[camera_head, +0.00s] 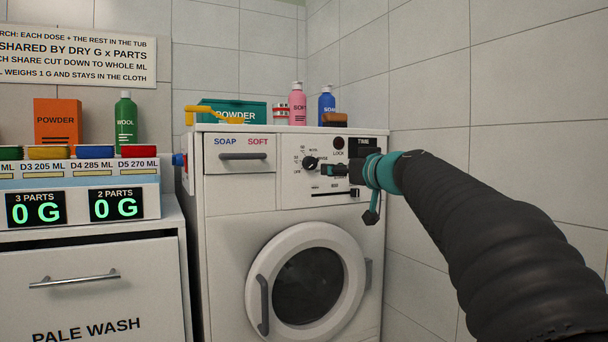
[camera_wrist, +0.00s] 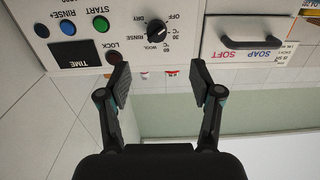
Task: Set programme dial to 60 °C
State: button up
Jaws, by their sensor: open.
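The programme dial (camera_head: 310,163) is a round black knob on the washing machine's white front panel. It also shows in the wrist view (camera_wrist: 157,31), upside down, with a ring of labels including OFF, DRY, WOOL and °C marks. I cannot tell for sure which mark its pointer faces. My gripper (camera_head: 338,170) is in front of the panel, just right of the dial in the head view. In the wrist view my gripper (camera_wrist: 166,86) has its two fingers wide apart with nothing between them. The dial lies beyond the fingertips, apart from them.
The soap drawer handle (camera_head: 243,156) is left of the dial. START (camera_wrist: 100,25) and RINSE buttons, a LOCK light (camera_wrist: 114,57) and a TIME display (camera_wrist: 75,55) are close by. Bottles (camera_head: 298,105) and a teal powder box (camera_head: 236,112) stand on top. A tiled wall is at right.

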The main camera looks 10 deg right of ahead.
aim_at(314, 164)
jog(key=x, duration=0.8)
jog(key=r+x, duration=0.1)
jog(key=x, duration=0.3)
jog(key=shift+w+d+p, duration=0.2)
jog(key=shift+w+p, duration=0.2)
jog(key=shift+x, duration=0.8)
jog(key=shift+f, duration=0.15)
jog(key=c, duration=1.1)
jog(key=shift+c, duration=0.2)
